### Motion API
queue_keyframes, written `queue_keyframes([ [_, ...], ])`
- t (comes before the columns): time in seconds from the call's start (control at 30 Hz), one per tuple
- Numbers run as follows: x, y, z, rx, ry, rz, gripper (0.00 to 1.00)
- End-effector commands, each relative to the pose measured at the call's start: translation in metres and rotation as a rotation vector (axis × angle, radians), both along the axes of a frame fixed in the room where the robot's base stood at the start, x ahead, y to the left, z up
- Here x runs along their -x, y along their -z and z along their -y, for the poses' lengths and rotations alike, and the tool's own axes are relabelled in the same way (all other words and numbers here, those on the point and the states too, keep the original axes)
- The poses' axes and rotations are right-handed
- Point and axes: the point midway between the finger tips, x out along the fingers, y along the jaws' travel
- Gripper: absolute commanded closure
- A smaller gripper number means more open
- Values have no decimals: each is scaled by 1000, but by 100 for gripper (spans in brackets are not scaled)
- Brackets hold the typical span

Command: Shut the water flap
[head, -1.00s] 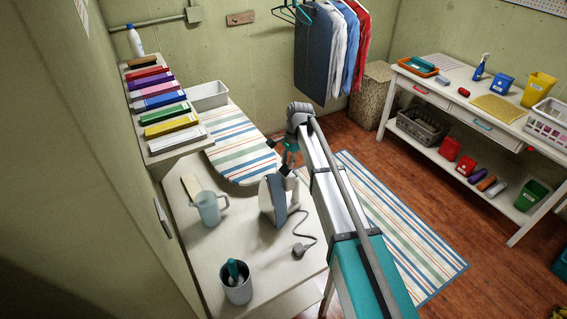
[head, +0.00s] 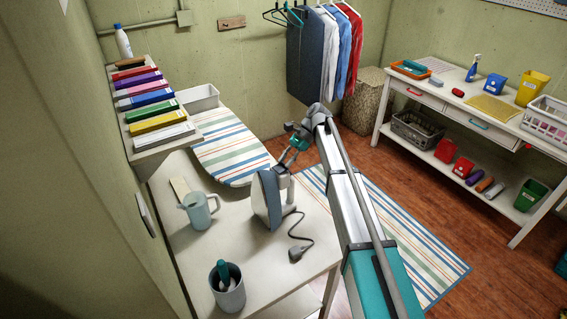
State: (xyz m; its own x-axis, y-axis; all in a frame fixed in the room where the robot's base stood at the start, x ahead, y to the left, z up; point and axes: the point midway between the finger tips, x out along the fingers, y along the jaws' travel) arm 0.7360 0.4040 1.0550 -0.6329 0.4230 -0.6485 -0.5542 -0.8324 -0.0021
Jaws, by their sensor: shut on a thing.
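A pale blue jug (head: 199,211) and a grey cup (head: 228,293) stand left and front of the iron. The striped ironing board (head: 230,146) lies just behind it. A plug (head: 296,253) lies on the table in front. The shelf of coloured boxes (head: 160,142) is farther left.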

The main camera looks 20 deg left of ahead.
Motion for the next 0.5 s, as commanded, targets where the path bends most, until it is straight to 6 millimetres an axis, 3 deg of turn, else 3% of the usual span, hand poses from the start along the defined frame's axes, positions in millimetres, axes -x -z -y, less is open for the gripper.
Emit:
queue_keyframes([
  [0.4,1,1,0,-4,4,-2,100],
  [0.43,1,1,0,-4,4,-2,65],
  [0.5,1,1,0,-4,4,-2,52],
])
